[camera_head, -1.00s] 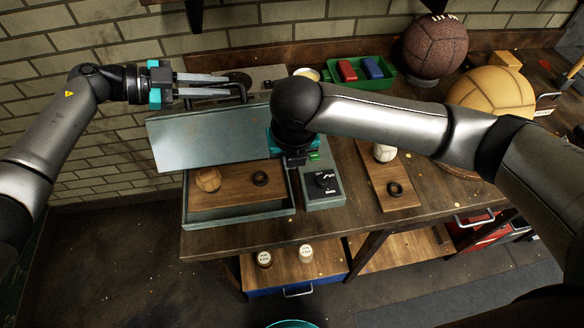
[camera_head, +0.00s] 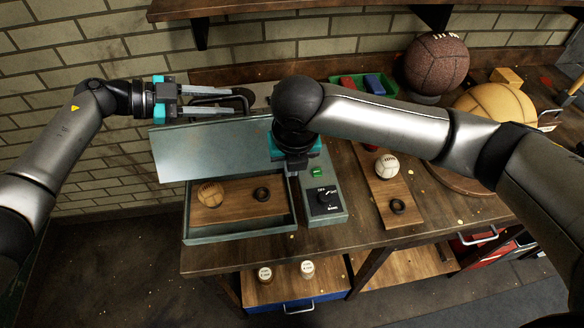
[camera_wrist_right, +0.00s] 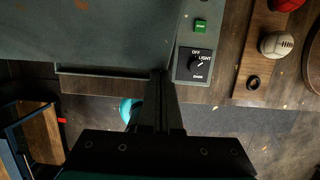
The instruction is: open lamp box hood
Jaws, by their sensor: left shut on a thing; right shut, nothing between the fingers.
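The lamp box (camera_head: 190,222) stands on the workbench with its grey-green hood (camera_head: 208,152) raised and tilted above the open tray. Inside the tray a small tan ball (camera_head: 210,194) and a black ring (camera_head: 261,194) rest on a wooden board. My left gripper (camera_head: 232,100) is at the top rear edge of the hood, shut on its dark bar handle (camera_head: 222,98). My right gripper (camera_head: 297,168) is shut and empty, pointing down by the hood's right end, beside the control panel (camera_head: 325,199); its shut fingers show in the right wrist view (camera_wrist_right: 158,100).
A wooden strip (camera_head: 383,185) right of the box holds a white ball (camera_head: 387,166) and another black ring (camera_head: 397,206). A green tray (camera_head: 389,90), a brown ball (camera_head: 436,60) and a yellow ball (camera_head: 497,105) stand behind my right arm. Brick wall rises behind.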

